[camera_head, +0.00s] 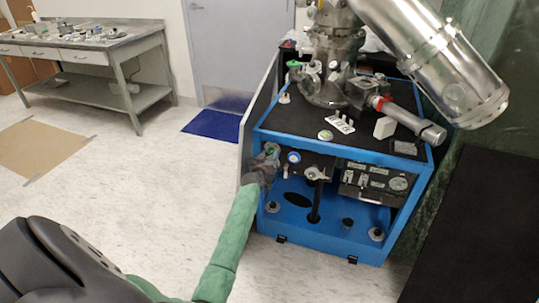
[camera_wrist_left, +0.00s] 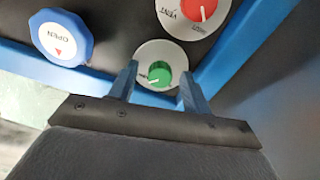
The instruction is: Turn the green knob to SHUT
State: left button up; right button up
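The green knob (camera_wrist_left: 158,74) sits on a round white dial (camera_wrist_left: 172,54) on the black panel in the left wrist view. A white pointer line on it aims towards the lower left; the dial's lettering is too small to read. My left gripper (camera_wrist_left: 159,88) is open, one blue finger on each side of the knob, with gaps visible. I cannot tell whether the fingertips touch the dial. In the head view my left gripper (camera_head: 264,167) is at the left front of the blue cart (camera_head: 330,243). My right gripper is out of view.
A blue OPEN knob (camera_wrist_left: 61,37) and a red VENT knob (camera_wrist_left: 203,9) flank the dial. The cart's blue frame runs close by. Steel vacuum parts (camera_head: 335,60) stand on top.

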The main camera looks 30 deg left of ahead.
pick_arm(q)
jog(key=c, duration=1)
jog(key=shift+o, duration=0.2)
